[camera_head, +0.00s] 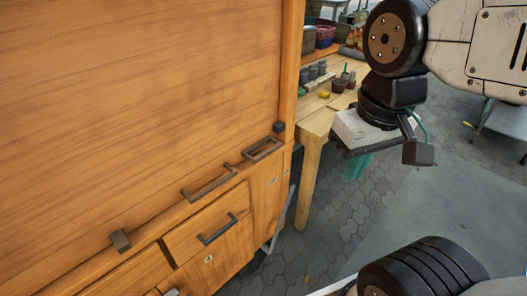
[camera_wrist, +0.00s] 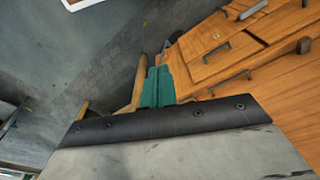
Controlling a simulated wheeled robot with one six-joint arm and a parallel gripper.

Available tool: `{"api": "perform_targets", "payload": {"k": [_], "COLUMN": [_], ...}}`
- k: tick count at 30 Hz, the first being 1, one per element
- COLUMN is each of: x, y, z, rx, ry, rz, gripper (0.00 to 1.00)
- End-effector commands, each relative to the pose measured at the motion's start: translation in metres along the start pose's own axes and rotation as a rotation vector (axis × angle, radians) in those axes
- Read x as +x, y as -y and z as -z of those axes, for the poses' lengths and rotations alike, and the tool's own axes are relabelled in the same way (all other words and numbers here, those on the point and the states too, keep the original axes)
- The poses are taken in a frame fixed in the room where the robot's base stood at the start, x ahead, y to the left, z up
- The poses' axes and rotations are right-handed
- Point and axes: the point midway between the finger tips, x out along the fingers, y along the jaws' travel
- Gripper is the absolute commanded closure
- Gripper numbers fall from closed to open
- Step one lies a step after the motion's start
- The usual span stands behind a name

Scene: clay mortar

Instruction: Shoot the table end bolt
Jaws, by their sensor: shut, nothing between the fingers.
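A wooden cabinet (camera_head: 150,90) with a large upright panel fills the left of the head view. Two small dark blocks sit by the panel's lower edge, a near block (camera_head: 120,240) and a far block (camera_head: 279,127). Two dark bracket handles, a nearer one (camera_head: 208,184) and a farther one (camera_head: 262,150), lie between them. I cannot tell which fitting is the end bolt. My gripper (camera_head: 357,165) has green fingers, points down and hangs to the right of the cabinet, clear of it. In the wrist view its fingers (camera_wrist: 157,88) are together and empty.
A drawer handle (camera_head: 217,229) is below the panel. A wooden workbench (camera_head: 318,115) with pots and small tools stands behind the cabinet's far end. The paved floor (camera_head: 330,230) between cabinet and arm looks clear.

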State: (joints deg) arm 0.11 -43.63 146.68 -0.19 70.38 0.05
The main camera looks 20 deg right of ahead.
Motion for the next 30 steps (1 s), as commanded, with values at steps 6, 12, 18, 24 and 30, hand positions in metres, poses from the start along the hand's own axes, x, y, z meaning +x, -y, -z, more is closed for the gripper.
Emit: {"api": "perform_targets", "payload": {"k": [6, 12, 18, 24, 30], "x": [0.004, 0.036, 0.077, 0.113, 0.147], "y": [-0.004, -0.014, -0.004, 0.016, 0.033], "z": [0.001, 0.010, 0.022, 0.041, 0.072], "rx": [0.020, 0.105, 0.243, 0.347, 0.456], "ry": [0.020, 0.190, 0.412, 0.585, 0.662], "rz": [-0.002, 0.017, 0.185, 0.448, 0.774], "gripper": [0.62, 0.62, 0.62, 0.62, 0.62]}}
